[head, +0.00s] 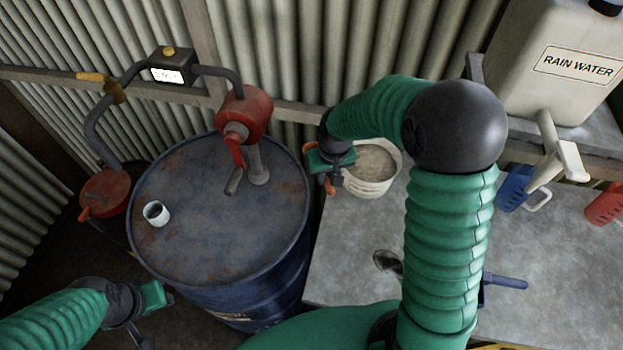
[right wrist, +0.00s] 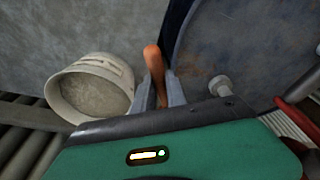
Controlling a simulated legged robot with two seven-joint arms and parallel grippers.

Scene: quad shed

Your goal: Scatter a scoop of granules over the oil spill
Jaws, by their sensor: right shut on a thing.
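My right gripper (head: 328,182) is at the left side of a white bucket (head: 372,188) of pale grey granules. It is shut on an orange handle (right wrist: 153,62), which stands up between the fingers in the right wrist view. The handle's working end is hidden, so I cannot tell if it is the scoop. The bucket (right wrist: 62,98) also shows beside the fingers there. My left gripper (head: 158,300) is low at the left, in front of the drum; its jaws are unclear. No oil spill can be made out for certain; a small dark glossy shape (head: 387,262) lies on the bench, partly behind my arm.
A rusty blue drum (head: 205,240) with a red hand pump (head: 244,115) and a white cup (head: 156,213) stands left of the grey bench (head: 345,260). A rain water container (head: 555,60), a blue jug (head: 515,187) and a red jug (head: 605,205) are at the right.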

